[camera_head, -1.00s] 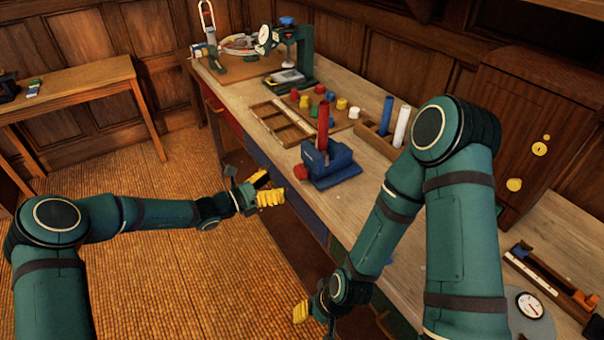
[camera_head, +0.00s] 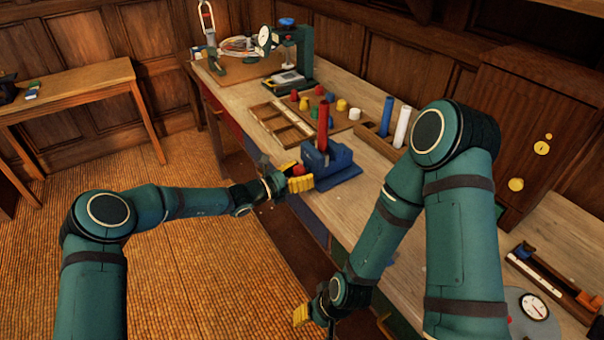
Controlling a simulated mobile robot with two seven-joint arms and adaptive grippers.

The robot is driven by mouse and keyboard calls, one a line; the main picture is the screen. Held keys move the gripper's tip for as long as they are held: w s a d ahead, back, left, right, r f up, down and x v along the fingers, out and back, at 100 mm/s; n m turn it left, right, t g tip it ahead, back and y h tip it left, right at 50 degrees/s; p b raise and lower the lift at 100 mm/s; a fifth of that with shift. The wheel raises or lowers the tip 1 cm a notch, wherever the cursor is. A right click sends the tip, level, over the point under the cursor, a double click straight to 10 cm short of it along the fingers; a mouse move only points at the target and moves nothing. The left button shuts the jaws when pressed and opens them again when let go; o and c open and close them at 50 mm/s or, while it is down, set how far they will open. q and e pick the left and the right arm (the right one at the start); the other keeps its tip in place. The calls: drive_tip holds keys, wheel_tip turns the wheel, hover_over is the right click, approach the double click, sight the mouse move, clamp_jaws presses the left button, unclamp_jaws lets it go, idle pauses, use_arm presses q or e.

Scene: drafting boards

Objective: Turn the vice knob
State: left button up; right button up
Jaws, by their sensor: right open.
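The blue vice (camera_head: 338,163) stands at the front edge of the workbench with a red rod (camera_head: 323,125) upright in its jaws. Its red knob (camera_head: 299,170) faces left, over the bench edge. My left gripper (camera_head: 294,176) is at the knob, with a yellow finger on the near side and part of the other behind. The knob shows between the fingers; whether they press on it I cannot tell. My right gripper (camera_head: 303,315) is low in front of the bench, open and away from the vice; its fingers are partly hidden.
An empty wooden tray (camera_head: 282,124) lies left of the vice. Behind are a board with coloured pegs (camera_head: 341,105), a rack with a blue and a white cylinder (camera_head: 401,127), and a green drill-like stand (camera_head: 305,50). A round dial (camera_head: 534,307) lies at the lower right.

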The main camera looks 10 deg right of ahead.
use_arm(q)
drive_tip(key=c, duration=0.7)
drive_tip(key=m+b, duration=0.2)
drive_tip(key=m, duration=0.1)
drive_tip(key=shift+f, duration=0.15)
drive_tip(key=shift+w+m+b, duration=0.1)
drive_tip(key=shift+m+b, duration=1.2)
drive_tip(key=shift+m, duration=0.6)
drive_tip(key=o, duration=1.2)
drive_tip(key=shift+a, duration=0.1)
